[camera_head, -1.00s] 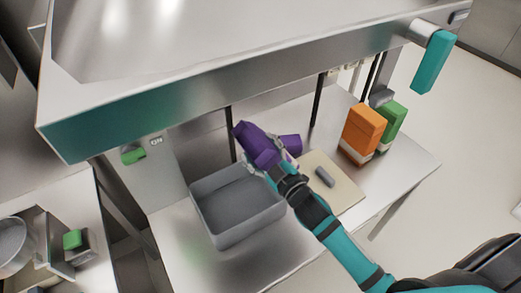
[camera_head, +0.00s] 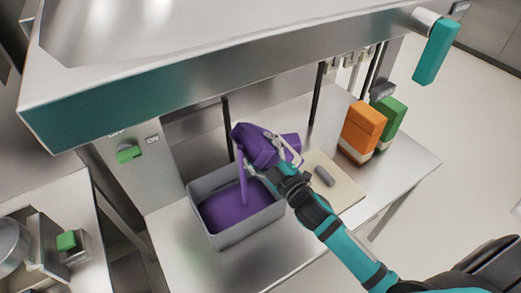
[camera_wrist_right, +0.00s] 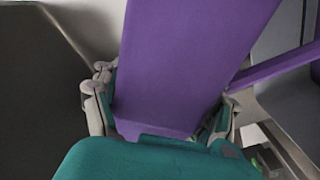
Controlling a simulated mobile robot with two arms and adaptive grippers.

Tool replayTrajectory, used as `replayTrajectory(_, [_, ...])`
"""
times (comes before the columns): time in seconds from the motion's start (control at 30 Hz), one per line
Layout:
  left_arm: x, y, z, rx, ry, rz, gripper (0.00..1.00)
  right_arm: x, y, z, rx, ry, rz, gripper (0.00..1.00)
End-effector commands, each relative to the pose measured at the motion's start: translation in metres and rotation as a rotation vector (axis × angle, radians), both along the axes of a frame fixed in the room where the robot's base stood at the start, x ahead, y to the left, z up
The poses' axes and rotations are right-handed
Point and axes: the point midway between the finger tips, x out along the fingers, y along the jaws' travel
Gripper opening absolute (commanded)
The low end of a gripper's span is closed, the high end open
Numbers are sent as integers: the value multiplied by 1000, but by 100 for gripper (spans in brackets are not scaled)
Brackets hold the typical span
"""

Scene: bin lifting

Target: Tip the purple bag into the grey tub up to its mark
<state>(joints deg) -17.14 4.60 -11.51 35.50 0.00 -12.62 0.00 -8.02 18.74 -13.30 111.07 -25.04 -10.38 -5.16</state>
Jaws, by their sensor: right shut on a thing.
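The purple bag (camera_head: 256,146) is tilted over the back right rim of the grey tub (camera_head: 236,236). A thin purple stream (camera_head: 243,186) runs from the bag into the tub. A purple fill (camera_head: 232,211) covers the tub's floor, below the rim; I cannot make out the mark. My right gripper (camera_head: 280,166) is shut on the bag, to the right of the tub. In the right wrist view the bag (camera_wrist_right: 190,65) sits between the fingers (camera_wrist_right: 165,110), and the stream (camera_wrist_right: 275,68) shows at right. My left gripper is not in view.
An orange carton (camera_head: 362,130) and a green carton (camera_head: 389,120) stand at the right of the steel table (camera_head: 410,160). A beige board (camera_head: 343,192) with a small grey object (camera_head: 325,176) lies right of my gripper. A steel hood (camera_head: 260,85) overhangs the back.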

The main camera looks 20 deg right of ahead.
Motion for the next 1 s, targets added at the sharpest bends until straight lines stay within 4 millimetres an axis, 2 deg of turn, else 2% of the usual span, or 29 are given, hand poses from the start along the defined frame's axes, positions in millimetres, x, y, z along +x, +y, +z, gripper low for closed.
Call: replayTrajectory(1.0, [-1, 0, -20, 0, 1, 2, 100, 1, -3, -11, -155, -42, 2, 26])
